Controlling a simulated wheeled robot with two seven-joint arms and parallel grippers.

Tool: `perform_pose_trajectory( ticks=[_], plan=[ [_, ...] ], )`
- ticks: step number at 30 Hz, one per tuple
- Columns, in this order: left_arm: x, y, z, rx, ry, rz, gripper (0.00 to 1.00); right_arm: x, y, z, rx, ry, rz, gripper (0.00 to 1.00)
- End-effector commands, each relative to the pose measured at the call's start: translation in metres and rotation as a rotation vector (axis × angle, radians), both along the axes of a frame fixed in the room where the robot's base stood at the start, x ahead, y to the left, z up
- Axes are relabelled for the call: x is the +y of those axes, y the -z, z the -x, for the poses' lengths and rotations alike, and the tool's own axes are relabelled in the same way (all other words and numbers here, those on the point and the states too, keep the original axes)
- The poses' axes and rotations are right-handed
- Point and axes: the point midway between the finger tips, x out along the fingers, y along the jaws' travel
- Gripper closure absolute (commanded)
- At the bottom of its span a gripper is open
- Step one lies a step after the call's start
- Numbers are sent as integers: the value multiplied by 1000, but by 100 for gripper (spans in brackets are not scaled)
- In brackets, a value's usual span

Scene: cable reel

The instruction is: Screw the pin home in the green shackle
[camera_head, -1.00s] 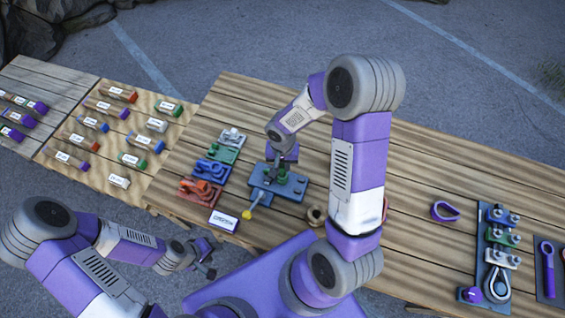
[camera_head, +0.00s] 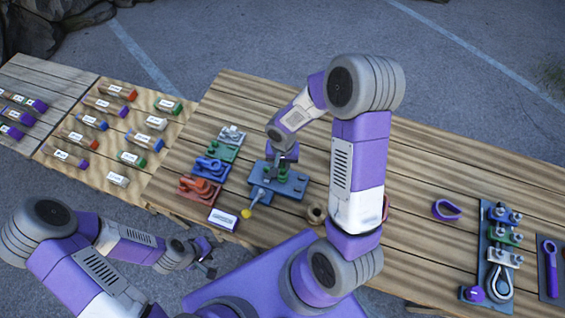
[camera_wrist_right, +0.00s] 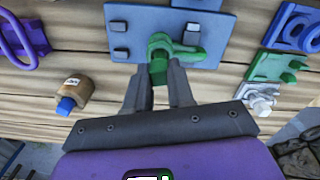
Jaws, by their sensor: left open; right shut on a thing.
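The green shackle (camera_wrist_right: 186,48) sits on a blue base plate (camera_wrist_right: 120,22) in the right wrist view. The same blue plate (camera_head: 291,186) shows in the head view, with the shackle mostly hidden under my right gripper. My right gripper (camera_wrist_right: 158,80) is shut on a green piece (camera_wrist_right: 158,66), apparently the pin head, at the near side of the shackle. How far the pin sits in the shackle cannot be told. In the head view my right gripper (camera_head: 281,168) points down over the plate. My left gripper (camera_head: 207,262) is open and empty, off the table's front edge.
Green, blue and orange trays with shackles (camera_head: 212,168) stand left of the plate. A labelled box (camera_head: 222,219) lies near the front edge. A purple loop (camera_head: 446,210) and a hardware board (camera_head: 483,240) lie to the right.

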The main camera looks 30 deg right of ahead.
Motion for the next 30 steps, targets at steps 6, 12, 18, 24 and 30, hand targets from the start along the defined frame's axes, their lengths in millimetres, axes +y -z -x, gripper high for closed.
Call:
perform_pose_trajectory(
  ticks=[6,12,18,24,30],
  plan=[
    [0,5,0,0,0,0,57,0,4,0,0,0,0,100],
    [0,9,0,0,0,0,57,0,7,0,0,-1,0,100],
    [0,9,0,0,0,0,57,0,7,0,0,-1,0,100],
    [0,9,0,0,0,0,57,0,7,0,-1,-1,1,100],
    [0,12,0,0,0,0,57,0,9,0,-1,-1,1,100]
  ],
)
